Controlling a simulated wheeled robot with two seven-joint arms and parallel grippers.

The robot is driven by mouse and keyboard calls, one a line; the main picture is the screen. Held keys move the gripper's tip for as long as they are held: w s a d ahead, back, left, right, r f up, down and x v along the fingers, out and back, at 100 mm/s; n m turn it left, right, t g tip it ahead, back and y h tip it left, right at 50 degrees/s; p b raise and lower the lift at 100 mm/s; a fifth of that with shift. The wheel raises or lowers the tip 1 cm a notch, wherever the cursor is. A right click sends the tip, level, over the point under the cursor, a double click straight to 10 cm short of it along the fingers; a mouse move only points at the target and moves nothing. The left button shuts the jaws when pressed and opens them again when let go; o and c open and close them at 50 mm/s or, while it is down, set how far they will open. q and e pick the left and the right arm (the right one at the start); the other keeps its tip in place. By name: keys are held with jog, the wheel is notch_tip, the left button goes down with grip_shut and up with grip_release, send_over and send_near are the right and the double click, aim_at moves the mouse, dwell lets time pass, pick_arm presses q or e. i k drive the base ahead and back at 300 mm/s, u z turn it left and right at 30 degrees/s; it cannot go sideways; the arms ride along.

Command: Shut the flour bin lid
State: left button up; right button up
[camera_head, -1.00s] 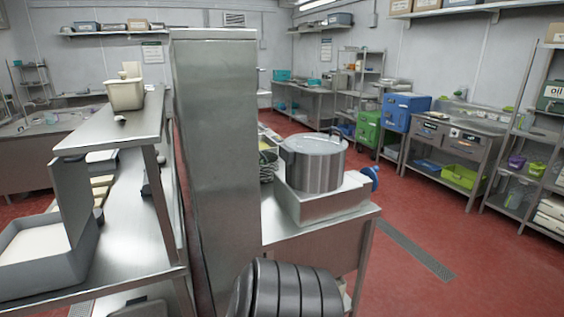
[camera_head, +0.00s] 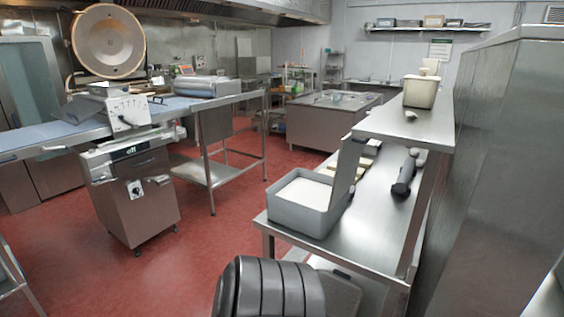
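The flour bin (camera_head: 294,218) is a grey rectangular box filled with white flour (camera_head: 304,193). It stands near the left front corner of a steel table. Its grey lid (camera_head: 347,172) stands open, nearly upright, along the bin's right side. Neither of my grippers shows in the head view. A dark ribbed part at the bottom centre looks like part of my own body, and it is apart from the bin in the picture.
The steel table (camera_head: 375,235) carries a dark, rounded object (camera_head: 404,174) right of the lid. A raised shelf (camera_head: 409,131) with a cream container (camera_head: 420,92) overhangs it. A tall steel cabinet (camera_head: 480,160) blocks the right. Red floor (camera_head: 215,240) is open left of the table.

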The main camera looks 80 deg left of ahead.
aim_at(351, 148)
jog(key=u, duration=2.15)
jog(key=i, duration=1)
jog(key=z, duration=2.1)
jog(key=k, duration=1.3)
jog(key=u, duration=2.3)
jog(key=i, duration=0.35)
jog(key=z, duration=0.1)
